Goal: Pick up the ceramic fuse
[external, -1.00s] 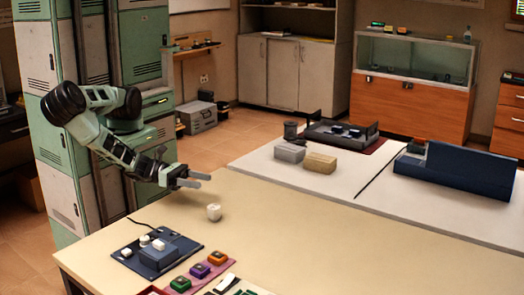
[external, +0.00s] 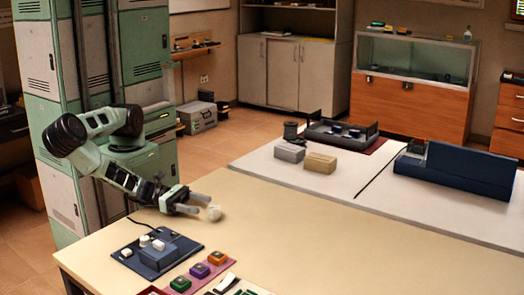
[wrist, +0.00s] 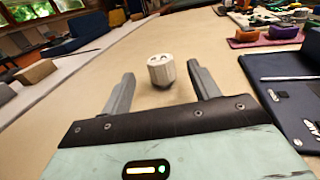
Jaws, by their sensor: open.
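The ceramic fuse (external: 214,212) is a small white cylinder standing upright on the beige tabletop. In the wrist view the fuse (wrist: 161,70) is ahead of my fingers, roughly centred in the gap and a little beyond the fingertips. My gripper (external: 199,203) is low over the table, open and empty, with its fingertips close to the fuse. In the wrist view my gripper (wrist: 160,72) has its two grey fingers spread apart.
A dark blue mat (external: 157,254) with white pieces lies in front of my gripper. Coloured blocks, one of them purple (external: 201,269), stand near the front edge. A tan box (external: 320,163) and a long dark blue case (external: 457,170) stand further back. The tabletop right of the fuse is clear.

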